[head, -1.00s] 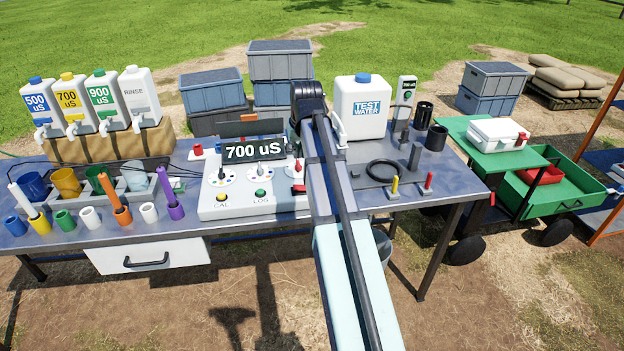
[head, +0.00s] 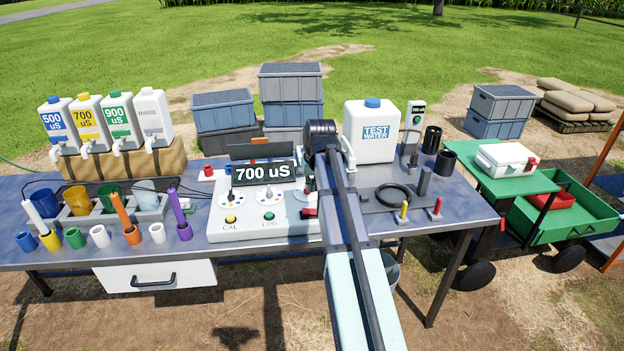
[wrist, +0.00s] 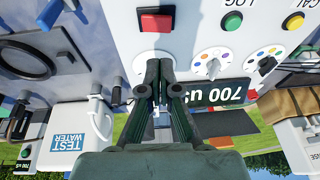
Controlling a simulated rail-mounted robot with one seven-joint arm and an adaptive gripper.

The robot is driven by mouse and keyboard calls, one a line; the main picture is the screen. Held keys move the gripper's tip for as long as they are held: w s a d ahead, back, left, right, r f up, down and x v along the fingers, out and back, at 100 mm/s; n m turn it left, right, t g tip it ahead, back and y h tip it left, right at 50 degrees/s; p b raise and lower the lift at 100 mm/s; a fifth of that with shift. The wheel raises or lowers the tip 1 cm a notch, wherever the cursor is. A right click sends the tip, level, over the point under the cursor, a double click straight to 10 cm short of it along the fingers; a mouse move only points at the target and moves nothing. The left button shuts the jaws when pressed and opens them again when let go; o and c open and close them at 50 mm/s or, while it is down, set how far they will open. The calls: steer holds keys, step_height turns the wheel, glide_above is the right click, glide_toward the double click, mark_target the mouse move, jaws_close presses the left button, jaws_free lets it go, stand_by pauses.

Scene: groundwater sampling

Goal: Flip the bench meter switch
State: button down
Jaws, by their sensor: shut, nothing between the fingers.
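The bench meter (head: 247,207) is a white console on the blue bench with a 700 uS display (head: 263,173). Its red switch (head: 309,213) shows at the right side of the panel, close beside my arm. In the wrist view the red switch (wrist: 148,22) sits above the fingertips in the picture, on a dark surround. My gripper (wrist: 154,64) is shut and empty, its dark fingers over a white dial that they partly cover. The fingertips appear apart from the switch; their height over the panel is unclear.
A green LOG button (wrist: 232,22) and another dial (wrist: 212,63) lie beside the fingers. The TEST WATER jug (head: 370,133) stands behind the meter's right side. A black ring (head: 394,193) and short coloured posts are to the right. Cups and holders fill the left bench.

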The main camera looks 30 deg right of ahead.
steer(key=p, duration=0.2)
glide_above(306, 210)
steer(key=s, duration=0.1)
step_height(306, 210, down, 7)
steer(key=shift+s+d+f, duration=0.15)
steer(key=shift+f, duration=0.05)
steer(key=shift+f+p, duration=0.4)
steer(key=shift+f, duration=0.6)
